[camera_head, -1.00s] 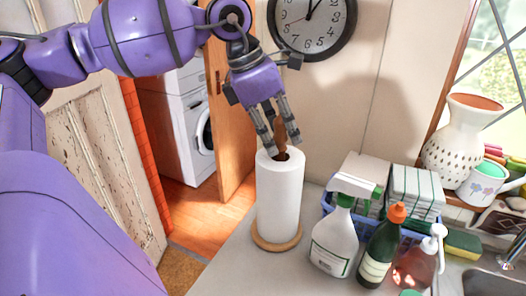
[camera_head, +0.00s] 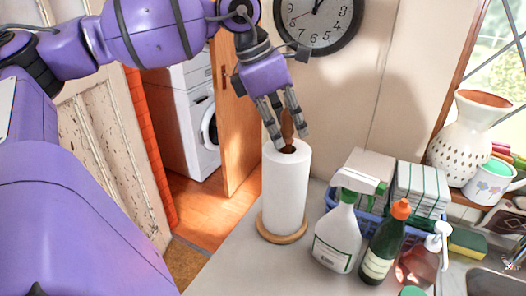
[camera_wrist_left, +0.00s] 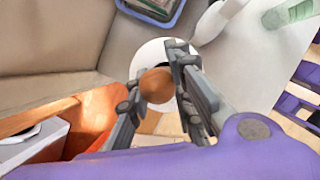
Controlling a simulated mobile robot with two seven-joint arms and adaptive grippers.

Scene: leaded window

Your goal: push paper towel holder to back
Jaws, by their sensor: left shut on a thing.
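The paper towel holder stands upright on the counter, with a white roll (camera_head: 286,190) on a round wooden base (camera_head: 282,228). Its wooden post ends in a brown knob. My left gripper (camera_head: 288,122) reaches down from above and is shut on the knob at the top of the post. In the left wrist view the round brown knob (camera_wrist_left: 157,85) sits between the two fingers of the gripper (camera_wrist_left: 160,90), with the white roll partly hidden below it. My right gripper is not in view.
Right of the roll stand a white spray bottle (camera_head: 338,232), a dark green bottle (camera_head: 383,246) and a soap pump bottle (camera_head: 420,262). A blue basket (camera_head: 372,224) with stacked white items is behind them. The wall with a clock (camera_head: 316,20) is behind. Bare counter (camera_head: 232,262) lies left of the spray bottle.

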